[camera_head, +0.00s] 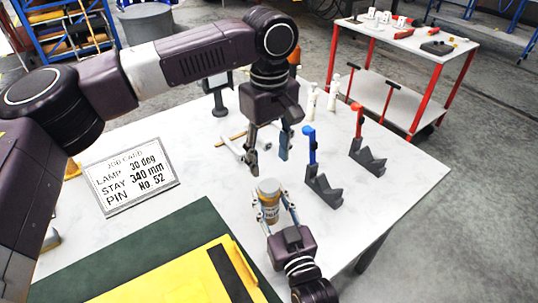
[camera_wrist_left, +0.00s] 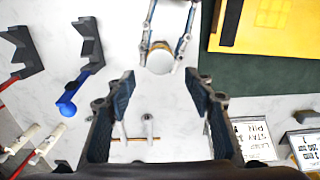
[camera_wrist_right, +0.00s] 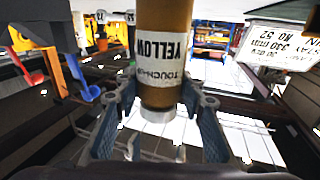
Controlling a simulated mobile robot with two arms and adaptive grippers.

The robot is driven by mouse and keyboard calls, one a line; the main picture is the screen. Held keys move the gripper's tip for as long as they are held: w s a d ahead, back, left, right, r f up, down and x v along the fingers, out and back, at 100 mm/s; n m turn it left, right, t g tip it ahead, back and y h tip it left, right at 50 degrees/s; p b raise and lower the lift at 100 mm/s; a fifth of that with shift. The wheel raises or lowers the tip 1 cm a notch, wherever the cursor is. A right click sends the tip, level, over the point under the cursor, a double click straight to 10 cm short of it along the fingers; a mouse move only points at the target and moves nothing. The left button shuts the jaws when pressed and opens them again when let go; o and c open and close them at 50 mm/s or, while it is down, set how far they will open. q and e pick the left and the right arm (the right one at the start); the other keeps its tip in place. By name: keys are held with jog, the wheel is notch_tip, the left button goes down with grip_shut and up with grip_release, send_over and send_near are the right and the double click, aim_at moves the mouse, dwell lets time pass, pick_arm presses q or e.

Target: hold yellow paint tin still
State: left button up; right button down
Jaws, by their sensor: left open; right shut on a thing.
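The yellow paint tin (camera_head: 269,207) is a small ochre cylinder with a white label and a pale top, near the middle of the white table. In the right wrist view the tin (camera_wrist_right: 165,40) stands between the fingers, its label reading YELLOW. My right gripper (camera_head: 276,212) is shut on the tin from the front side. My left gripper (camera_head: 269,163) is open and empty, higher up and behind the tin. In the left wrist view the tin's round top (camera_wrist_left: 160,60) lies beyond the open left fingers (camera_wrist_left: 161,95), apart from them.
Two dark V-shaped stands, one with a blue handle (camera_head: 309,145) and one with a red handle (camera_head: 357,120), are right of the tin. A job card (camera_head: 131,179) lies at left. A yellow panel (camera_head: 180,280) on a green mat (camera_head: 200,222) fills the front. White bottles (camera_head: 311,100) stand behind.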

aim_at(269, 185)
pick_arm(q)
jog(key=shift+f, duration=4)
jog(key=shift+c, duration=0.5)
